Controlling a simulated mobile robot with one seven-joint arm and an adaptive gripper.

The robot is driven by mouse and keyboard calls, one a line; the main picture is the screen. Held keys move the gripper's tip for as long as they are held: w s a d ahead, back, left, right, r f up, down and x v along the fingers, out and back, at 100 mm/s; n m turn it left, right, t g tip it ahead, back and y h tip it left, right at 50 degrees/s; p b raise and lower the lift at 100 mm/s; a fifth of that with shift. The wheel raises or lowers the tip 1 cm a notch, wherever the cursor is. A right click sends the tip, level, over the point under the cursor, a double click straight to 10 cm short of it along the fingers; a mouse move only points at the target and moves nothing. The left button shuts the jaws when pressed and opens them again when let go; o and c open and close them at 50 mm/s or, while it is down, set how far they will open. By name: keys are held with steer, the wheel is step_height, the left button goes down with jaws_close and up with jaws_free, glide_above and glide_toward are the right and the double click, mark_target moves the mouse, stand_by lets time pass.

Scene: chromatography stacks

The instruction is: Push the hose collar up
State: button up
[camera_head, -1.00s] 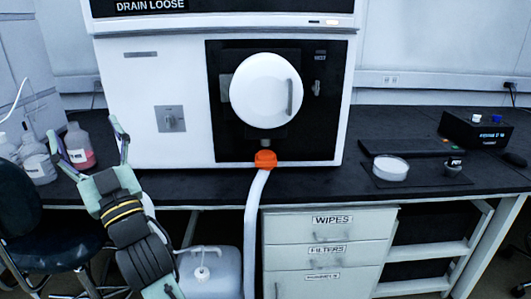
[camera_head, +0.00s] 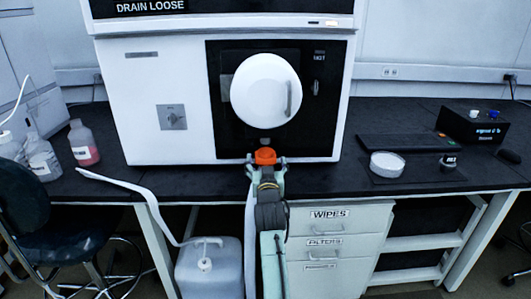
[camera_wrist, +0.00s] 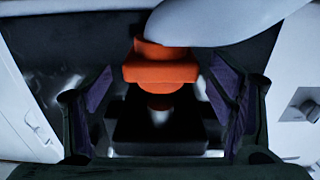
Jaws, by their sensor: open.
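The orange hose collar (camera_head: 265,156) sits under the round white door (camera_head: 266,91) of the white instrument, at the bench's front edge. A white hose (camera_head: 249,225) runs down below it, mostly hidden by my arm. My gripper (camera_head: 266,162) is at the collar, with one finger on either side. In the wrist view, the collar (camera_wrist: 160,69) shows between and beyond the two spread fingers of my gripper (camera_wrist: 162,95), with gaps on both sides. My gripper is open and holds nothing. The instrument's display reads DRAIN LOOSE.
A second white tube (camera_head: 140,190) runs from the bench edge to a translucent jug (camera_head: 210,268) on the floor. Bottles (camera_head: 83,145) and a dark chair (camera_head: 40,215) are at left. A drawer unit (camera_head: 340,250) stands right of my arm.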

mark_target(266, 145)
steer(key=shift+w+p, duration=0.35)
steer(key=shift+w, duration=1.95)
steer(key=c, duration=1.7)
steer(key=shift+r+p, duration=1.2)
steer(key=shift+r, duration=1.4)
steer(key=o, duration=1.7)
steer(key=shift+s+f, duration=0.1)
steer(key=shift+s, duration=0.05)
